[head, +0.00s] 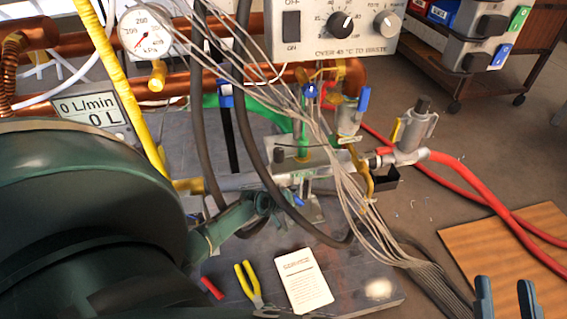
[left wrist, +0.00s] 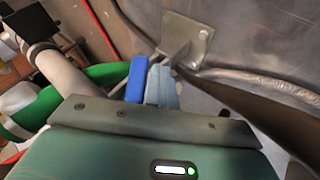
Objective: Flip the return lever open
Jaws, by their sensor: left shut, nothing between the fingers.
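A small blue lever (head: 299,201) shows low on the pipework in the head view, just right of my left gripper (head: 268,203). In the left wrist view a blue lever (left wrist: 135,80) stands right beside the shut fingers of my left gripper (left wrist: 163,82). I cannot tell whether they touch. No label names the return lever; other blue handles are a handle (head: 363,99) on the upper right valve and a knob (head: 311,90). My right gripper (head: 506,298) is open and empty at the lower right. Hoses and my left arm hide part of the pipework.
Dark hoses (head: 245,130) and a bundle of grey cables (head: 350,195) cross in front of the pipes. Yellow pliers (head: 248,283) and a paper card (head: 303,281) lie on the grey board. Red hoses (head: 470,190) run right over the floor.

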